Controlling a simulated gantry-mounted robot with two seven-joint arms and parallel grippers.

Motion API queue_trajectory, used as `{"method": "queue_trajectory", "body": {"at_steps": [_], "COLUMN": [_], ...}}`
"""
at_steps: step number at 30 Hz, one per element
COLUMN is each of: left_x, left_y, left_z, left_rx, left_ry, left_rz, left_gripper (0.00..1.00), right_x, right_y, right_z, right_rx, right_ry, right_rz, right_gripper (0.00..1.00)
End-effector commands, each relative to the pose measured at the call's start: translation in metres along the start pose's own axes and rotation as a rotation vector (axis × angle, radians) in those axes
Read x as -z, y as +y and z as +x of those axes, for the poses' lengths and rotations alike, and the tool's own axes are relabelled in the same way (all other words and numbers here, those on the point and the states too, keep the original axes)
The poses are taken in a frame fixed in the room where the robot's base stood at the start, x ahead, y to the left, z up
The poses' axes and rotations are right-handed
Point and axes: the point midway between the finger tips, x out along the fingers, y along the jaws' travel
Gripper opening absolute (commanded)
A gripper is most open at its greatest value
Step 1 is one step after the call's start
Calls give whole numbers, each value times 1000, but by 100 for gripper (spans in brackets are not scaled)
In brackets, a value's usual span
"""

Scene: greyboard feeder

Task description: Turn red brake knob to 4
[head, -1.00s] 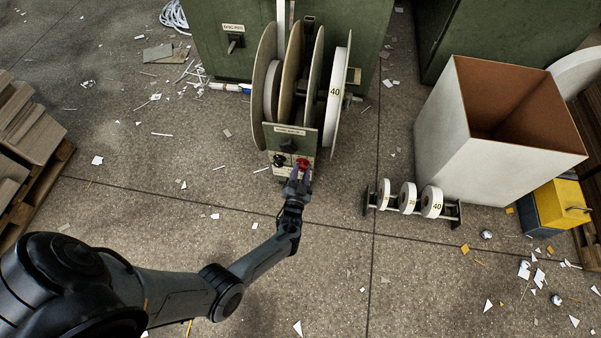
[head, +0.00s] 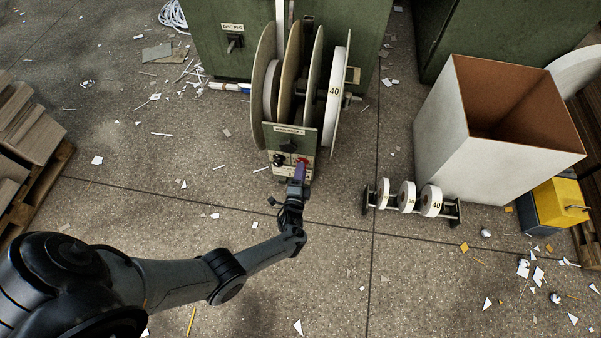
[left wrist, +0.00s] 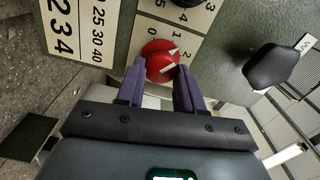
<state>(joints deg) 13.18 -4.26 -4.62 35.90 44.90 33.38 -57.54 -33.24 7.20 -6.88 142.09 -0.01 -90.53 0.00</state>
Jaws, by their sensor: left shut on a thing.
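The red brake knob (left wrist: 160,62) is on a pale dial plate in the left wrist view. Its white mark slants to the upper right, near the printed 1 and 2; a 0 is at the upper left. The 4 of this dial cannot be made out. My left gripper (left wrist: 157,75) has its purple fingers on either side of the knob, shut on it. In the head view the knob (head: 302,161) shows just beyond the gripper (head: 300,172), on the front panel (head: 291,139) of the feeder. My right gripper is not in view.
A black knob (head: 278,160) is left of the red one, and another black knob (head: 288,146) is above. Large discs (head: 335,90) stand behind the panel. A rack of small rolls (head: 408,197) and a white bin (head: 465,145) stand to the right. Floor in front is open.

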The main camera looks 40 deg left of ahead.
Motion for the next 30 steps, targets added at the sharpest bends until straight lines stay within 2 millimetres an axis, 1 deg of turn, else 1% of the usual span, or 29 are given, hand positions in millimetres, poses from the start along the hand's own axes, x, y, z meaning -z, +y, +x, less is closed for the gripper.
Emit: {"method": "queue_trajectory", "body": {"at_steps": [30], "left_x": [-3], "left_y": [5], "left_z": [0], "left_rx": [-5], "left_ry": [2], "left_rz": [968], "left_gripper": [6], "right_x": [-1], "right_y": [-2], "right_z": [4], "right_rx": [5], "right_ry": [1], "right_rz": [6], "right_gripper": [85]}}
